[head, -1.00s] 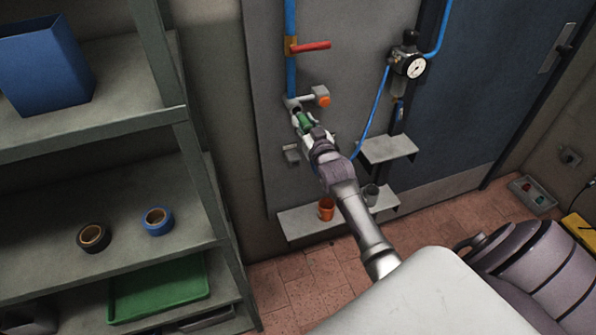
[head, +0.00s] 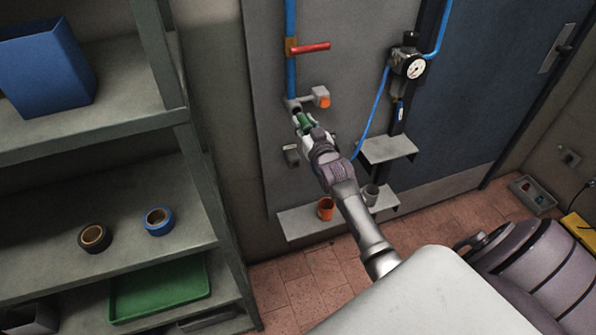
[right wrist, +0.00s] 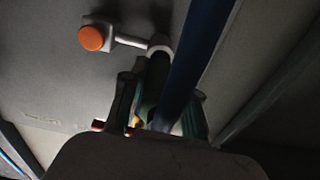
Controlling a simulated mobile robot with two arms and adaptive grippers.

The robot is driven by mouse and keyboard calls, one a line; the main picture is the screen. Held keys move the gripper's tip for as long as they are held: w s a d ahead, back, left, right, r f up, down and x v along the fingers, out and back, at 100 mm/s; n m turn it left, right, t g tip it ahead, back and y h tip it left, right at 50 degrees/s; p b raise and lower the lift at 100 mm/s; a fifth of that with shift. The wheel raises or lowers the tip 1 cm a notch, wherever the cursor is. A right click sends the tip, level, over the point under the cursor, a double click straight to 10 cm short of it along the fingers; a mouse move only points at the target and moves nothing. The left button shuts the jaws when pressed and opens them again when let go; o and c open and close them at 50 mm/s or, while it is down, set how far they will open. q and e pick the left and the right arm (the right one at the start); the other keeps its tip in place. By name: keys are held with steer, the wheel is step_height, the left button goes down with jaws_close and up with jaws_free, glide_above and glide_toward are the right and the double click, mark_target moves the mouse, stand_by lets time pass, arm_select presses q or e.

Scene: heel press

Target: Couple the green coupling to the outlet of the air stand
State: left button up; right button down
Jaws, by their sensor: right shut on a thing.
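The green coupling (head: 305,121) is held in my right gripper (head: 304,124), close below the outlet (head: 293,104) at the lower end of the blue pipe on the wall panel. In the right wrist view the fingers of my right gripper (right wrist: 162,108) are around the coupling, which is dark and partly hidden there. A pale ring (right wrist: 160,47) of the outlet shows just beyond it. I cannot tell whether the coupling touches the outlet or is seated. My left gripper is not in view.
A grey block with an orange button (head: 325,102) sits right of the outlet. A red lever (head: 312,47) is above. A regulator with a gauge (head: 413,68) and blue hose (head: 373,112) is to the right. Small shelves (head: 389,149) and orange and grey cups (head: 326,208) are below.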

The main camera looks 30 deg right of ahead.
mark_target(300, 114)
steer(key=shift+b+x, duration=0.7)
steer(key=shift+x, duration=0.55)
steer(key=shift+w+r, duration=0.1)
steer(key=shift+w, duration=0.1)
steer(key=c, duration=1.3)
jaws_free()
steer(key=o, duration=0.5)
steer(key=shift+w, duration=0.15)
steer(key=shift+s, duration=0.2)
steer(key=v, duration=1.1)
steer(key=shift+s, duration=0.4)
